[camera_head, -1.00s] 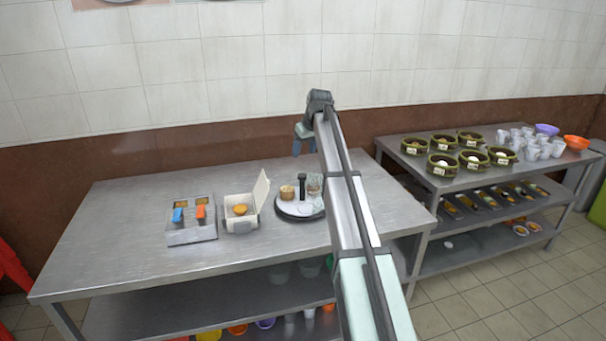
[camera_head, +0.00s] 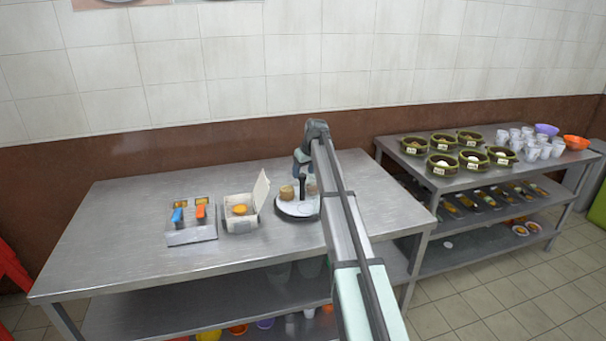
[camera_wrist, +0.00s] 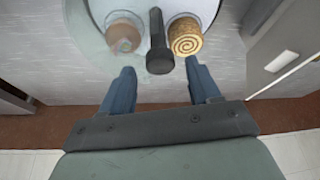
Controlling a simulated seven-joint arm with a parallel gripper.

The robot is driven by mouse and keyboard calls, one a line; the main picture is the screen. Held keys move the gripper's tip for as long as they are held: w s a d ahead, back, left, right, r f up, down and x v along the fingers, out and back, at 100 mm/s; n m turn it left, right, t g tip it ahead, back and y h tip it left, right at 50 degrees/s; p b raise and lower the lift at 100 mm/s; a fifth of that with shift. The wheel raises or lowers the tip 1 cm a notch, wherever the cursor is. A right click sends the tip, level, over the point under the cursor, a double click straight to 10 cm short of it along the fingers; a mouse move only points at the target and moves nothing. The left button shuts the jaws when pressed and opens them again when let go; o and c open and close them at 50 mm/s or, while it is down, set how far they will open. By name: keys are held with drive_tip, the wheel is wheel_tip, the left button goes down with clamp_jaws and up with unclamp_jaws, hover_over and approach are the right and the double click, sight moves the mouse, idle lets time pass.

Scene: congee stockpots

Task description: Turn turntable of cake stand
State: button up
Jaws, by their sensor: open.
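The cake stand's round white turntable (camera_head: 298,208) sits on the metal table, partly hidden behind my arm. A black upright post (camera_head: 302,187) rises from it; it also shows in the wrist view (camera_wrist: 158,42). A brown cylindrical cake with a spiral top (camera_wrist: 185,37) stands beside the post, and also shows in the head view (camera_head: 286,193). A second, pinkish-brown item (camera_wrist: 124,36) stands on the other side. My gripper (camera_wrist: 160,78) is open, its blue fingers apart, with the post's tip between and just beyond the fingertips. I cannot tell if anything touches.
An open white box (camera_head: 241,211) with an orange item stands just left of the stand. Farther left is a tray with blue and orange handles (camera_head: 191,226). A second table (camera_head: 440,180) at right bears bamboo steamers and cups. The left tabletop is clear.

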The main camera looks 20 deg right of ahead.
drive_tip(key=shift+x, duration=0.85)
drive_tip(key=shift+c, duration=0.3)
clamp_jaws()
